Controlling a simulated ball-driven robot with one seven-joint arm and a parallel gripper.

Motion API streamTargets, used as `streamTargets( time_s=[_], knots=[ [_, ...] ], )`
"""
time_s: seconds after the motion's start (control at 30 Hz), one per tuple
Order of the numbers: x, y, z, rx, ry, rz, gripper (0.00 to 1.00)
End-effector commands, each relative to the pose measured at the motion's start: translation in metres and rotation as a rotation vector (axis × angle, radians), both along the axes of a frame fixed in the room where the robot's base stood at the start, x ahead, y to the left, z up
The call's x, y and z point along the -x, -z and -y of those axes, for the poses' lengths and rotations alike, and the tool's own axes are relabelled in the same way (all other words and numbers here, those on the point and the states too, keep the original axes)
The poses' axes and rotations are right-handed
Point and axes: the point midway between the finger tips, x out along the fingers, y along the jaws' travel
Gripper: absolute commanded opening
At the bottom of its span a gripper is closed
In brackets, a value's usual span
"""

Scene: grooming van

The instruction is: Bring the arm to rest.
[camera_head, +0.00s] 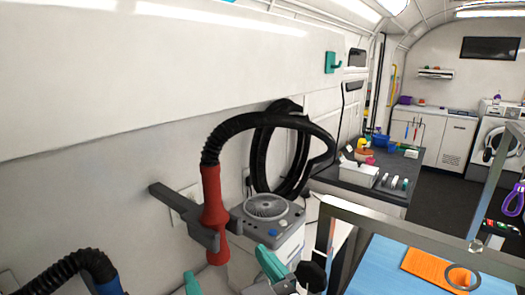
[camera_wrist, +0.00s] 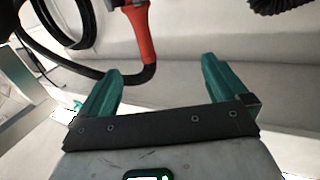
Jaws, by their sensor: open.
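My gripper (camera_head: 231,274) is at the bottom of the head view, with its teal fingers spread apart. In the wrist view my gripper (camera_wrist: 160,84) is open, and nothing shows between the fingers. A red nozzle (camera_head: 213,205) on a ribbed black hose (camera_head: 245,125) sits in a grey wall bracket (camera_head: 180,215), just above my gripper in the head view. The red nozzle (camera_wrist: 143,38) also shows beyond the fingers in the wrist view; it looks apart from them. Most of my arm is hidden below the frame.
A grey blower unit (camera_head: 268,208) stands by the wall behind the nozzle. A second hose (camera_head: 65,268) is at bottom left. At right, a metal-framed table (camera_head: 385,262) has a blue top with an orange mat (camera_head: 440,268) and a ring. A dark counter (camera_head: 385,172) holds small items. Dark floor shows beyond.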

Motion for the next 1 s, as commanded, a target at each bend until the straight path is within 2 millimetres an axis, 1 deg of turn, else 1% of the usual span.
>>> streamTargets(
  time_s=[0.03, 0.17, 0.33, 0.47, 0.57, 0.6, 0.67, 0.7, 0.77, 0.8, 0.87, 0.9, 0.97, 1.0],
  knots=[
    [-0.002, 0.006, 0.003, 0.008, 0.007, -0.014, 1.00],
    [-0.004, 0.018, 0.011, 0.025, 0.023, -0.042, 1.00],
    [-0.009, 0.041, 0.027, 0.057, 0.052, -0.099, 1.00],
    [-0.012, 0.066, 0.045, 0.090, 0.084, -0.164, 1.00],
    [-0.013, 0.090, 0.063, 0.121, 0.115, -0.225, 1.00],
    [-0.012, 0.102, 0.072, 0.135, 0.131, -0.257, 1.00],
    [-0.011, 0.120, 0.086, 0.157, 0.153, -0.306, 1.00],
    [-0.009, 0.136, 0.099, 0.175, 0.172, -0.349, 1.00],
    [-0.004, 0.160, 0.118, 0.200, 0.202, -0.417, 1.00],
    [0.001, 0.176, 0.132, 0.217, 0.223, -0.465, 1.00],
    [0.010, 0.200, 0.152, 0.241, 0.252, -0.539, 1.00],
    [0.017, 0.216, 0.165, 0.255, 0.270, -0.589, 1.00],
    [0.029, 0.239, 0.184, 0.276, 0.297, -0.664, 1.00],
    [0.039, 0.254, 0.197, 0.288, 0.316, -0.716, 1.00]
  ],
)
